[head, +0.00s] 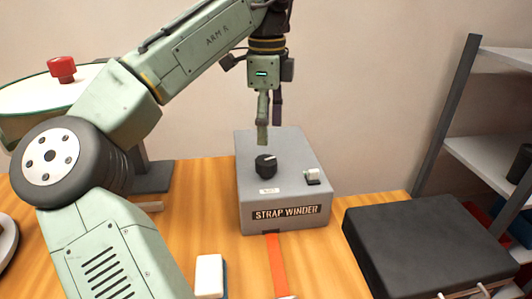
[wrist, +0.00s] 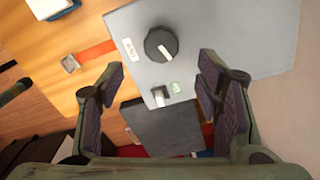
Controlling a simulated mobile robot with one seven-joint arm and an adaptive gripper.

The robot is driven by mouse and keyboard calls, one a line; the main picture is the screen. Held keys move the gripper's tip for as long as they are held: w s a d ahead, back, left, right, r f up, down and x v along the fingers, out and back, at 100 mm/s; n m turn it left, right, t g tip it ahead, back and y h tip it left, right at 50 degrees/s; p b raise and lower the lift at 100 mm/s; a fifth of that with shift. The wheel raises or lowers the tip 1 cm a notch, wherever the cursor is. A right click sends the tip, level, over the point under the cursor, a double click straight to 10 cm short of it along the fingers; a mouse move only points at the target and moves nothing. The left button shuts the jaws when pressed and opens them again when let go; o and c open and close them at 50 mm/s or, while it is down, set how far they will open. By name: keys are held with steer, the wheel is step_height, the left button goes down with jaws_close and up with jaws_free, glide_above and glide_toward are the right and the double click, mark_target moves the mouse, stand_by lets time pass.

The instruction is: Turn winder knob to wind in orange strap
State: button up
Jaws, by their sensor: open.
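The strap winder (head: 285,207) is a grey box on the wooden table, labelled on its front. Its black round winder knob (head: 265,164) stands on the top face, with a pale pointer line that shows in the wrist view on the knob (wrist: 161,44). The orange strap (head: 278,262) comes out of the slot at the box's front and lies on the table; it also shows in the wrist view (wrist: 97,51). My gripper (head: 270,138) points down above the knob, apart from it. In the wrist view its fingers (wrist: 162,82) are spread wide with nothing between them.
A light-coloured switch (head: 312,175) sits on the winder's top, right of the knob. A black flat case (head: 425,250) lies to the right. A white block (head: 209,275) is at the front. A grey shelf (head: 490,100) stands at the right. A red-knobbed round thing (head: 61,69) is at the back left.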

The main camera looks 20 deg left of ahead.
mark_target(267, 160)
step_height(267, 160, down, 8)
steer(key=shift+w+r+p, duration=0.1)
steer(key=shift+r+p, duration=0.1)
steer(key=shift+p, duration=0.2)
steer(key=shift+c, duration=0.3)
steer(key=c, duration=1.1)
